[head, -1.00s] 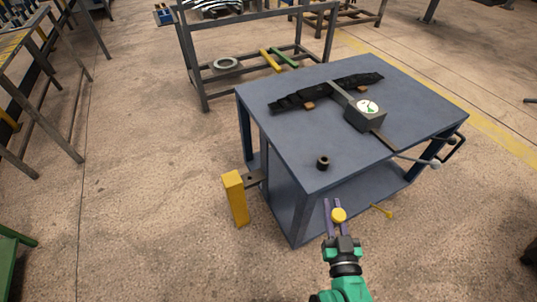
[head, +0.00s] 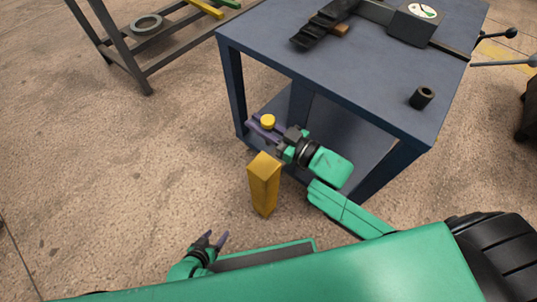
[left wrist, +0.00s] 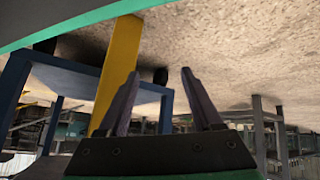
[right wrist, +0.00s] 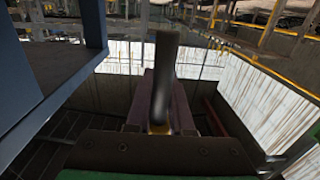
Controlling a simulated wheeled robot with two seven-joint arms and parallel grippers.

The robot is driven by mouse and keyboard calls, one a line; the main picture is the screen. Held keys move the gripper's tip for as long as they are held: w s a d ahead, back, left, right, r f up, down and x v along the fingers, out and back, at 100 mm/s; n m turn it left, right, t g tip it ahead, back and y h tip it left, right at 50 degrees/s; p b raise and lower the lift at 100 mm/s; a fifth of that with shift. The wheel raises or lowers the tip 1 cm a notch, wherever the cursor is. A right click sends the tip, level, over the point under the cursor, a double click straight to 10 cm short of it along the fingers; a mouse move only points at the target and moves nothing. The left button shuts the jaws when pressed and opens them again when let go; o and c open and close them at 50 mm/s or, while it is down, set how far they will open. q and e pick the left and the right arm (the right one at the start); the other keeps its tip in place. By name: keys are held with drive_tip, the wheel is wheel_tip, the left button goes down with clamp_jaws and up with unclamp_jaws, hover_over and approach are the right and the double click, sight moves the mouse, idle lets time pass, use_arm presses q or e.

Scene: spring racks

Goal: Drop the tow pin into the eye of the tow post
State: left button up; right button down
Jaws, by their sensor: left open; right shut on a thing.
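The tow pin's yellow head (head: 268,121) shows at the fingers of my right gripper (head: 266,127). In the right wrist view the grey pin shaft (right wrist: 166,65) rises in the picture from between the closed fingers. The yellow tow post (head: 263,185) stands upright on the floor beside the blue table, just in front of the right gripper. Its eye cannot be seen now; my right gripper and wrist cover the space between post and table. My left gripper (head: 218,240) is open and empty, low and left of the post. The post (left wrist: 117,75) also shows in the left wrist view.
The blue table (head: 350,85) stands behind my right gripper, close to it. It carries a dark hollow cylinder (head: 423,97) and a box with a dial (head: 415,22). A metal rack (head: 125,60) stands at back left. The floor left of the post is clear.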

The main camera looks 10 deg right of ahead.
sight(272, 153)
drive_tip(key=w+d+f+n+g+y+b, duration=0.1)
drive_tip(key=f+b, duration=0.2)
drive_tip(key=f, duration=0.1)
drive_tip(key=w+d+f+n+g+y+b, duration=0.1)
drive_tip(key=w+d+f+b, duration=0.1)
drive_tip(key=f, duration=0.3)
drive_tip(key=w+d+f+g+y+b, duration=0.1)
drive_tip(key=f+b, duration=0.3)
drive_tip(key=b, duration=0.1)
drive_tip(key=shift+w+d+f+n, duration=0.2)
drive_tip(key=shift+d+f+n, duration=0.1)
drive_tip(key=shift+f+n, duration=0.1)
use_arm(q)
drive_tip(key=w+d+r+t+h, duration=0.3)
drive_tip(key=w+d+r+t, duration=0.1)
drive_tip(key=d, duration=0.4)
drive_tip(key=shift+w+r+n, duration=0.4)
drive_tip(key=shift+w+r, duration=0.15)
drive_tip(key=shift+w, duration=0.1)
use_arm(e)
drive_tip(key=shift+r, duration=0.25)
use_arm(q)
drive_tip(key=shift+r, duration=0.1)
